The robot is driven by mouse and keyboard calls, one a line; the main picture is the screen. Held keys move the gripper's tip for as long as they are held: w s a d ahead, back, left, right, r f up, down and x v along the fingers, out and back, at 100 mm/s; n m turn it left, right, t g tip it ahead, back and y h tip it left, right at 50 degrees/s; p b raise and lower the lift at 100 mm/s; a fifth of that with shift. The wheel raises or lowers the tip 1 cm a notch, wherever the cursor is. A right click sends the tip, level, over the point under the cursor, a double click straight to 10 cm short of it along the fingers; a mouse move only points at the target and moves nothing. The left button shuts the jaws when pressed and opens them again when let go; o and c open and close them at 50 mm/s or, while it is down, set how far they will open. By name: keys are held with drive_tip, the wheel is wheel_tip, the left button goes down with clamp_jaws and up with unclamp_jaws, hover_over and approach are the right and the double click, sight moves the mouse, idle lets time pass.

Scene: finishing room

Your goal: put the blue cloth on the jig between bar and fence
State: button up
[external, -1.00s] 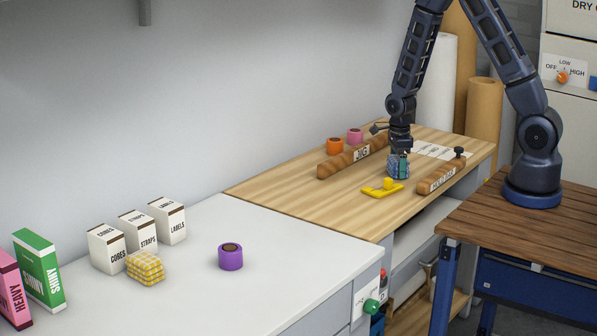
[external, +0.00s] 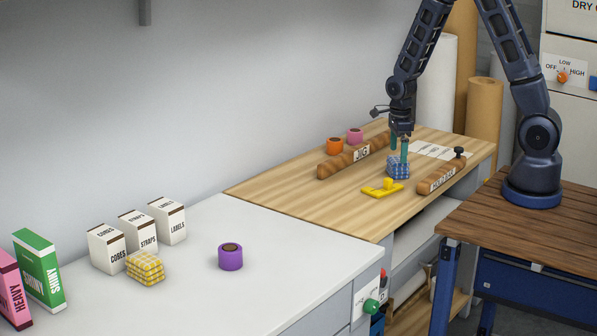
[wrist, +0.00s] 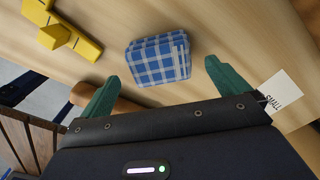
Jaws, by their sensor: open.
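The blue checked cloth (external: 398,167), folded into a small block, lies on the wooden bench top between the wooden bar lettered JIG (external: 352,157) and a second, shorter wooden bar (external: 441,178) with a black knob. It touches neither bar. In the wrist view the cloth (wrist: 158,59) lies ahead of my gripper (wrist: 162,88), centred between the green fingertips and clear of both. My gripper (external: 399,148) is open and empty, just above the cloth in the external view.
A yellow tool (external: 383,188) lies in front of the cloth. Orange (external: 335,146) and pink (external: 355,136) rolls stand behind the JIG bar. A printed sheet (external: 440,150) lies at the back. A purple roll (external: 231,257) and yellow checked cloth (external: 145,267) are on the white counter.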

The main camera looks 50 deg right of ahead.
wheel_tip(320, 180, up, 7)
wheel_tip(320, 180, up, 16)
drive_tip(key=n+t, duration=0.2)
drive_tip(key=n, duration=1.1)
hover_over(398, 159)
drive_tip(key=s+d, duration=0.1)
drive_tip(key=s, duration=0.8)
drive_tip(key=s+d+r+n+t, duration=0.1)
drive_tip(key=s+r+n+t, duration=0.1)
drive_tip(key=s+r+n, duration=0.8)
drive_tip(key=s+n, duration=0.4)
drive_tip(key=shift+s+d+t, duration=0.2)
drive_tip(key=shift+t, duration=0.1)
